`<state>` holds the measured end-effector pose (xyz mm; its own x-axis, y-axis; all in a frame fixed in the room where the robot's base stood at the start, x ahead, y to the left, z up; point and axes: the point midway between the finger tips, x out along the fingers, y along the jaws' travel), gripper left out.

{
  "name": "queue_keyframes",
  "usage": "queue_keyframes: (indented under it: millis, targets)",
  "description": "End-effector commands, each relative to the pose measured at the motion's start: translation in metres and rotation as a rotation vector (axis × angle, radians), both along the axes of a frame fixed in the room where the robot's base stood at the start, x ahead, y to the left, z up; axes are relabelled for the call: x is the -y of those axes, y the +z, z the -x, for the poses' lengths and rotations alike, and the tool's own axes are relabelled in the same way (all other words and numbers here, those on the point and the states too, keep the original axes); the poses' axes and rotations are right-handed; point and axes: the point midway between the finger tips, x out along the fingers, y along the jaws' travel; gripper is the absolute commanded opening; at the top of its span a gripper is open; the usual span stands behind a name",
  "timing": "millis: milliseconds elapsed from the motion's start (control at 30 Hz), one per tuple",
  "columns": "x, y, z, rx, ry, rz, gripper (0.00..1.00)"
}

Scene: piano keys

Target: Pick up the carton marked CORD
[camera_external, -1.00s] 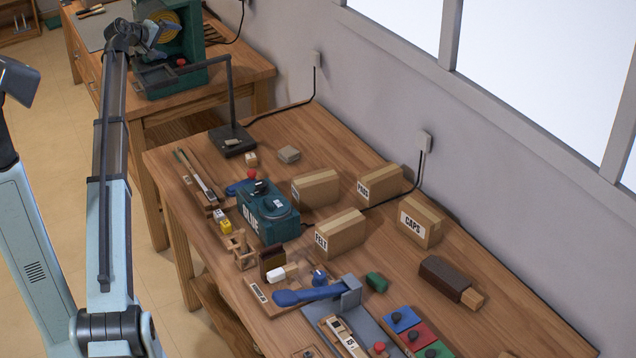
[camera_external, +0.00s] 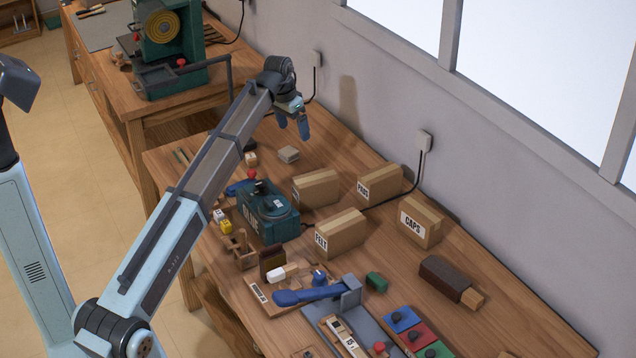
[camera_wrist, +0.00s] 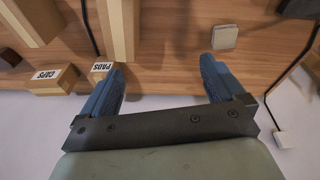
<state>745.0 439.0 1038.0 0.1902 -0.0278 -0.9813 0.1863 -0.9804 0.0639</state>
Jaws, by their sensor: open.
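My gripper (camera_external: 293,128) is open and empty, high above the far part of the bench near the wall. In the wrist view its two blue fingers (camera_wrist: 162,78) are wide apart with bare wood between them. Several tan cartons stand on the bench: one marked FELT (camera_external: 342,237), one marked CAPS (camera_external: 424,222), one marked PADS (camera_external: 382,184), and one whose end label I cannot read (camera_external: 318,188). None shows a readable CORD label. In the wrist view the PADS carton (camera_wrist: 103,70) is by the left finger, and an unlabelled-looking carton side (camera_wrist: 120,30) stands beyond it.
A small pale block (camera_external: 289,154) lies below the gripper. Black cables run from wall sockets (camera_external: 424,141) across the bench. Tools and coloured blocks fill the near side.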

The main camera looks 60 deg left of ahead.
Motion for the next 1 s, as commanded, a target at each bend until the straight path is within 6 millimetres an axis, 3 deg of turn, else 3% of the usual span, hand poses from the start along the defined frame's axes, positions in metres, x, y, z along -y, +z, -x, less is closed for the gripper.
queue_keyframes:
  millis: [33, 133, 333, 467, 800, 1000]
  targets:
    - [0.020, -0.007, -0.006, -0.035, -0.061, -0.012, 0.96]
    - [0.048, -0.017, -0.012, -0.098, -0.166, -0.032, 0.96]
    - [0.080, -0.027, -0.017, -0.173, -0.287, -0.054, 0.96]
    - [0.086, -0.034, -0.017, -0.187, -0.310, -0.057, 0.96]
    - [0.086, -0.088, -0.017, -0.188, -0.309, -0.056, 0.96]
    - [0.085, -0.110, -0.018, -0.186, -0.309, -0.057, 0.96]
